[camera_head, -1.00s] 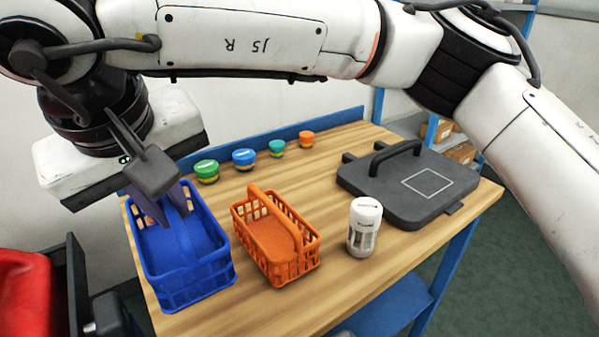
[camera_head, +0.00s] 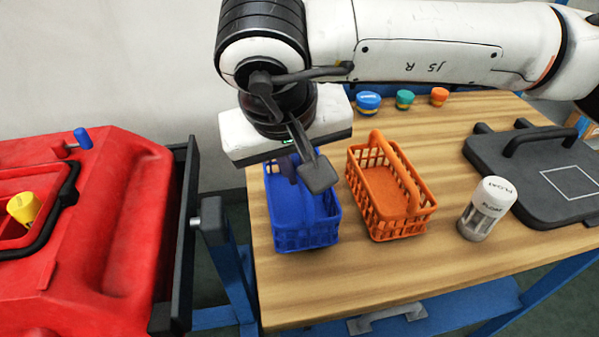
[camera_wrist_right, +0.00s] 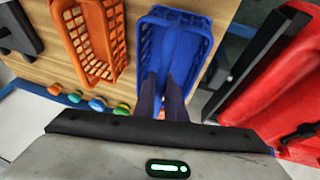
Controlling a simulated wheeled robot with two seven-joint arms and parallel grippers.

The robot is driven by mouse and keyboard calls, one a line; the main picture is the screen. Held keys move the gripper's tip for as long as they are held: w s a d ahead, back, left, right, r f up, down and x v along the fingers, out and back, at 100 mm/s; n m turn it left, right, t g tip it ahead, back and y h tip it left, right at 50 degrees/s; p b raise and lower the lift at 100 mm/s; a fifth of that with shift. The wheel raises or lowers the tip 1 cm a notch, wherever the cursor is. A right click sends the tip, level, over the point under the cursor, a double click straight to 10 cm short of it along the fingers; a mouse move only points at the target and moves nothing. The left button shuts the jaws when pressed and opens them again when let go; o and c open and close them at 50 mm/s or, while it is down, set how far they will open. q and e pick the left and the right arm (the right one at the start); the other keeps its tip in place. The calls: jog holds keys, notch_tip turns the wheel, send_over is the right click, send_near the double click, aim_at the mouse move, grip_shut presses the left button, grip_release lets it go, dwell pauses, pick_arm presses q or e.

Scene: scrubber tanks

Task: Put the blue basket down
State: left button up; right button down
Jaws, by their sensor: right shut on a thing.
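The blue basket (camera_head: 320,229) is at the left end of the wooden table (camera_head: 400,270), upright, beside the orange basket. My right gripper (camera_head: 292,172) reaches across from the right and is over the blue basket, its fingers shut on the handle, which they largely hide. In the right wrist view the fingers (camera_wrist_right: 163,97) go down into the middle of the blue basket (camera_wrist_right: 182,25). The basket looks on or very close to the tabletop; I cannot tell whether its base touches. My left gripper is not in view.
The orange basket (camera_head: 416,222) stands close on the right. Beyond it are a white float jar (camera_head: 485,210) and a dark grey lid (camera_head: 540,175). Several coloured caps line the back. A red scrubber tank (camera_head: 110,240) stands left of the table, across a gap. The table front is clear.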

jog(key=shift+f, duration=0.7)
jog(key=shift+f, duration=0.15)
jog(key=c, duration=1.8)
grip_release()
jog(key=shift+r, duration=0.45)
jog(key=v, duration=1.1)
jog(key=shift+s+a+r, duration=0.1)
jog(key=shift+s+r, duration=0.05)
jog(key=shift+s, duration=0.05)
